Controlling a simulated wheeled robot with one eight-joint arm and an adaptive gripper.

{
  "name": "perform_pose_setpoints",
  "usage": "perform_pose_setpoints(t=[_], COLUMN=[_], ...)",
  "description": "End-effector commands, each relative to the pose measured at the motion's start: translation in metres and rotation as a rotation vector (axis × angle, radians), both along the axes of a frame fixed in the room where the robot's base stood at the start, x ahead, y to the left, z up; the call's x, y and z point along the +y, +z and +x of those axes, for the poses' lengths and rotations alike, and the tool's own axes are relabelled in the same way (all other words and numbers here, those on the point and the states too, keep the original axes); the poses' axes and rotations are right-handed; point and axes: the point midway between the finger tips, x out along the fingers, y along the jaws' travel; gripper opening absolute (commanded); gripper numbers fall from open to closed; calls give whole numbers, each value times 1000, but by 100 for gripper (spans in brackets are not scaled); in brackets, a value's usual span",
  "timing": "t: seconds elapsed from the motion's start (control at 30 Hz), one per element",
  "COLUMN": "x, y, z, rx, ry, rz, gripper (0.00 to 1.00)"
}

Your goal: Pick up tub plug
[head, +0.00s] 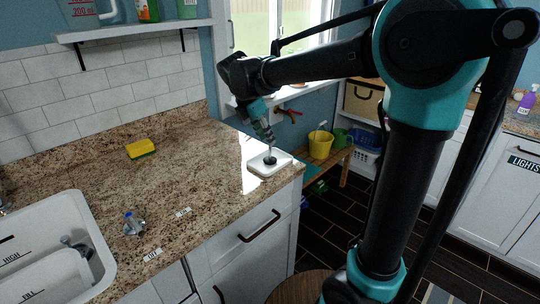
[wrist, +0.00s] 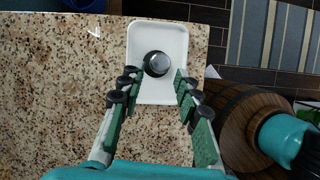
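The tub plug, a dark round piece with a grey top (wrist: 157,63), sits on a white tray (wrist: 172,92) on the granite counter. In the head view the dark plug (head: 270,160) and its tray (head: 256,169) are at the counter's right front corner. My gripper (head: 268,146) points down close above the plug. In the wrist view my gripper (wrist: 160,78) is open, with its green-padded fingers apart and the plug between and just beyond the tips. I cannot tell whether either finger touches it.
A yellow sponge (head: 141,149), a small blue-topped item (head: 133,222) and white labels lie on the counter (head: 190,165). A white sink (head: 40,205) is at left. A shelf (head: 135,31) hangs above. A yellow bucket (head: 320,145) stands on a bench beyond the counter's edge.

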Motion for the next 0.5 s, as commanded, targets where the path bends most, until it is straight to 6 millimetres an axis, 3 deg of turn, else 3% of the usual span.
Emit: perform_pose_setpoints(t=[0.1, 0.37, 0.5], x=[-5, -11, -18], y=[-17, -32, -49], z=[5, 9, 17], rx=[-1, -1, -1], ry=[-1, -2, -2], rz=[1, 0, 0], gripper=[33, 33, 33])
